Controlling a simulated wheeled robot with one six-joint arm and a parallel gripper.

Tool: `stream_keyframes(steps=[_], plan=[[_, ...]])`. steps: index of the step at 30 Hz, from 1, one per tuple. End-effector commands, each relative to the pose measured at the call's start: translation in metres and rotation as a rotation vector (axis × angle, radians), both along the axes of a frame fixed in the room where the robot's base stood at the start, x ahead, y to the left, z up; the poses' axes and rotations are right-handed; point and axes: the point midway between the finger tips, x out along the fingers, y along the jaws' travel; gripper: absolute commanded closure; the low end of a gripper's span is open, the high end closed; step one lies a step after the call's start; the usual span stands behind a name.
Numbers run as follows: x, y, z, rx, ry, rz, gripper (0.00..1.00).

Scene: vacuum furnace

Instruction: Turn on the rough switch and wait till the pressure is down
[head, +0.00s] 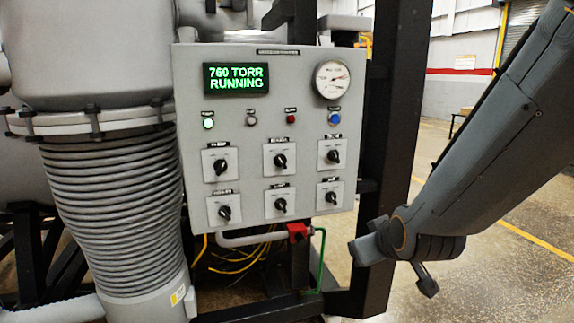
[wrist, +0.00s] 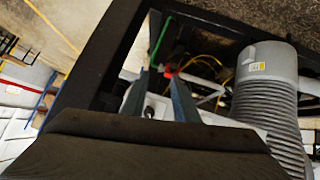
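The grey control panel (head: 240,137) stands upright in the head view. Its display (head: 236,78) reads "760 TORR RUNNING" in green. Below are two rows of black rotary switches on white plates, including the top middle one (head: 280,161) and bottom left one (head: 225,212). Their labels are too small to read, so I cannot tell which is the rough switch. A round dial gauge (head: 332,79) sits at top right. My gripper (wrist: 159,74) shows two separated fingers in the wrist view, with nothing held. Part of the panel and a dark knob (wrist: 149,111) show between them, partly hidden.
Green, grey, red and blue indicators (head: 291,118) line the panel. A black frame post (head: 391,130) stands right of it, beside my arm. A ribbed bellows (head: 115,210) is at left. A red valve (head: 298,231) and green pipe (head: 321,260) sit below. Open floor lies right.

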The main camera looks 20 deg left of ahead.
Motion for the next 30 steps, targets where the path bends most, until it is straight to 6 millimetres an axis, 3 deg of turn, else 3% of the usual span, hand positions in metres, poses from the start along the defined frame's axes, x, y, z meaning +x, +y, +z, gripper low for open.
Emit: stream_keyframes(steps=[1, 3, 6, 9, 13, 17, 30], plan=[[0.008, 0.03, 0.018, 0.008, -0.104, 0.066, 0.73], [0.016, 0.066, 0.048, 0.019, -0.255, 0.138, 0.73], [0.018, 0.109, 0.089, 0.041, -0.446, 0.218, 0.73], [0.012, 0.139, 0.121, 0.059, -0.591, 0.267, 0.73], [0.005, 0.159, 0.147, 0.075, -0.703, 0.296, 0.73], [0.006, 0.168, 0.156, 0.08, -0.741, 0.304, 0.73], [0.056, 0.197, 0.157, 0.081, -0.741, 0.302, 0.73]])
